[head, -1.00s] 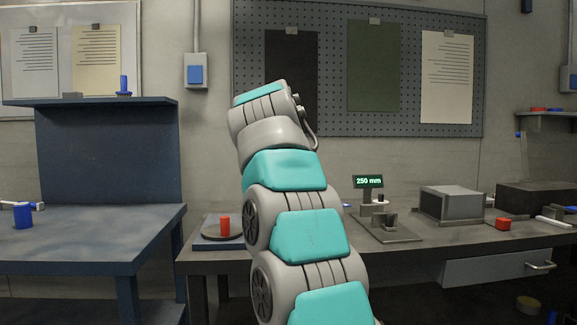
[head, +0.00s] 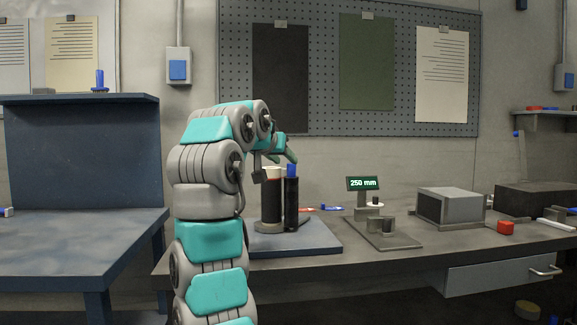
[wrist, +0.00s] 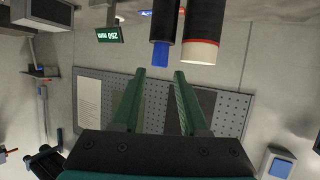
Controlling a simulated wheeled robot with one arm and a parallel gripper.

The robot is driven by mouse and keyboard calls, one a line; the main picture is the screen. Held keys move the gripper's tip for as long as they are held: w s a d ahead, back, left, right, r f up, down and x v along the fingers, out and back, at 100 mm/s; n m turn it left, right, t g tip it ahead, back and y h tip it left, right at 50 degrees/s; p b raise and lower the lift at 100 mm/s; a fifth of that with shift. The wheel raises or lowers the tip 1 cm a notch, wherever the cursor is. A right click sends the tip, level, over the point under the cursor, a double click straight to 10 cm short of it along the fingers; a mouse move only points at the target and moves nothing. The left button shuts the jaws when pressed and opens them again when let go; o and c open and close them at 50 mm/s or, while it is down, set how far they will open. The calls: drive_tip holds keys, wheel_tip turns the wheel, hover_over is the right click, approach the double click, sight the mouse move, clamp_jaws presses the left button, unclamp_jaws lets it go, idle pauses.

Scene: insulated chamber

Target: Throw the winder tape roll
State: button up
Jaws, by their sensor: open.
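Two upright dark cylinders stand side by side on a blue-grey base plate (head: 315,238) on the bench. One has a pale top and a reddish band (head: 271,200); the other has a blue top (head: 291,202). I cannot tell which part is the winder tape roll. My gripper (head: 288,153) is just above these tops, with its fingers partly hidden by my arm. In the upside-down wrist view my gripper (wrist: 160,75) is open and empty. The blue-topped cylinder (wrist: 163,50) and the pale-topped cylinder (wrist: 202,50) lie beyond its fingertips, apart from them.
A gauge stand with a "250 mm" display (head: 365,183) stands right of the plate. A blue workbench (head: 75,240) is at left. A pegboard (head: 350,70) is behind.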

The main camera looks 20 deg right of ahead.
sight(290, 164)
drive_tip(key=x, duration=0.6)
drive_tip(key=shift+w+d+f+p, duration=0.1)
drive_tip(key=shift+d+p, duration=0.1)
drive_tip(key=shift+p, duration=0.2)
clamp_jaws()
idle(1.0)
